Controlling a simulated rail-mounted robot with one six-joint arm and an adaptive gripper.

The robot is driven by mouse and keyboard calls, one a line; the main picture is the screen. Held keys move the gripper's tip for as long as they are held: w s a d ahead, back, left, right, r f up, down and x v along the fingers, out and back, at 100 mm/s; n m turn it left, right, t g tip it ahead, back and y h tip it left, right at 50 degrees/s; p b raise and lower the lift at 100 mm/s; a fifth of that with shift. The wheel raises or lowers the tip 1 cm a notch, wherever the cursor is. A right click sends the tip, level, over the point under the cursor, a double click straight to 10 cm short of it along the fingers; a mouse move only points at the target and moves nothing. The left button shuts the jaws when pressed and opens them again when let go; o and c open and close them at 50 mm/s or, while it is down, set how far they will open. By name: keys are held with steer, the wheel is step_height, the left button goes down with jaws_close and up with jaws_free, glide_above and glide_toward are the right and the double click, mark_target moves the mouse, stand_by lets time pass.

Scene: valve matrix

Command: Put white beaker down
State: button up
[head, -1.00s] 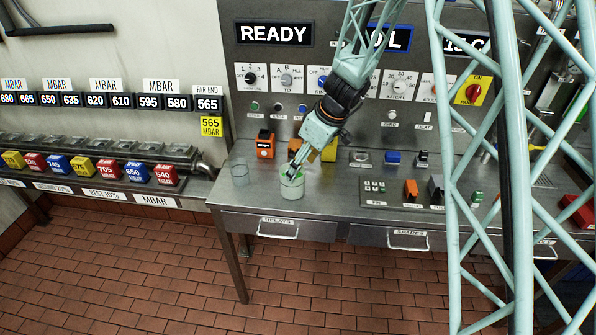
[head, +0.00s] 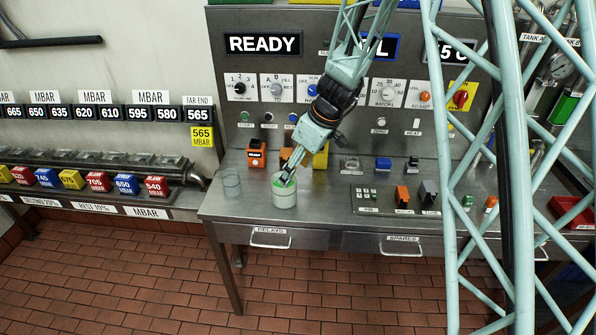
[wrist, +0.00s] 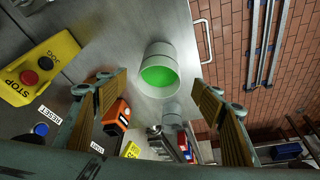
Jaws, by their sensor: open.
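The white beaker (head: 287,198) stands upright on the steel bench, near the front edge above the left drawer. Bright green shows inside it. In the wrist view the same beaker (wrist: 168,53) appears beyond the fingertips, with its open mouth facing the camera. My gripper (head: 287,177) reaches down at a slant to the beaker's rim. In the wrist view its two tan-padded fingers are spread wide, one on each side, with gaps to the beaker. I cannot tell how far the fingertips overlap its wall in height.
An orange device (head: 256,154) and a yellow stop box (head: 321,157) stand behind. A switch panel (head: 377,196) lies to the right. Bare bench lies between the beaker and the front edge.

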steer(key=shift+r, duration=0.1)
steer(key=s+d+r+m, duration=0.2)
steer(key=s+d+r, duration=0.2)
steer(key=s+r, duration=0.8)
steer(key=s+d+r+m, duration=0.3)
steer(key=s+r, duration=0.8)
steer(key=r, duration=0.2)
steer(key=s+d+r+m+h, duration=0.1)
steer(key=s+d+m, duration=0.1)
steer(key=s, duration=0.7)
steer(key=s+d+r+m+h, duration=0.1)
steer(key=s+d+r+m, duration=0.1)
steer(key=s+d, duration=0.3)
steer(key=s+d+r+m+t+h, duration=0.1)
steer(key=s+d, duration=0.3)
steer(key=s, duration=0.8)
steer(key=shift+s+r+m+h, duration=0.15)
steer(key=shift+s+m+h, duration=0.15)
steer(key=shift+m, duration=0.2)
steer(key=shift+a, duration=0.15)
